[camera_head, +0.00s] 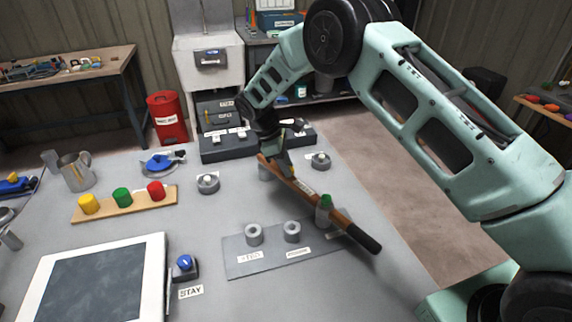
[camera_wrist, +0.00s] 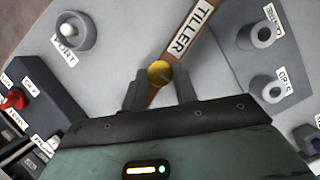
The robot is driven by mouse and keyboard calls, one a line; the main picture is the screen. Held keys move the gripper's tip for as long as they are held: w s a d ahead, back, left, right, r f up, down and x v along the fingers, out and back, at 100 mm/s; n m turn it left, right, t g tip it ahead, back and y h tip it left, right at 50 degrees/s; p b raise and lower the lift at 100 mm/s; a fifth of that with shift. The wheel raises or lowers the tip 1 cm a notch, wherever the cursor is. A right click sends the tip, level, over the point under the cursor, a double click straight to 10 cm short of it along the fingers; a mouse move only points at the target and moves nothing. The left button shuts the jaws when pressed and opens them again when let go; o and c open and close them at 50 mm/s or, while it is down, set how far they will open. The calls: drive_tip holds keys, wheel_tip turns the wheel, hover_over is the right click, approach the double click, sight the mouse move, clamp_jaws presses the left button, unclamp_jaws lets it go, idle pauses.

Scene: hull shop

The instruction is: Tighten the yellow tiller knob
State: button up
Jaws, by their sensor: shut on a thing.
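The wooden tiller (camera_head: 305,189), labelled TILLER, lies diagonally across the right side of the bench, its black grip at the near end. It also shows in the wrist view (camera_wrist: 187,38). The yellow knob (camera_wrist: 160,73) sits on the tiller bar. My gripper (camera_head: 281,165) is over the far end of the tiller. In the wrist view my gripper (camera_wrist: 159,82) has one finger on each side of the yellow knob and is shut on it. How far the knob is screwed in cannot be told. A green knob (camera_head: 325,201) shows by the tiller nearer the grip.
A wooden rack (camera_head: 130,203) holds yellow, green and red knobs at left. A grey plate (camera_head: 270,262) with two grey rings lies in front of the tiller. Round fittings with white tops (camera_head: 208,183) stand nearby. A framed dark panel (camera_head: 95,285) and a blue knob (camera_head: 184,262) lie nearer.

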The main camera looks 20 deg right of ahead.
idle(0.5)
drive_tip(key=o, duration=1)
drive_tip(key=shift+c, duration=0.2)
drive_tip(key=b+v, duration=0.2)
drive_tip(key=v, duration=1.5)
drive_tip(key=shift+r, duration=0.2)
drive_tip(key=shift+w, duration=0.1)
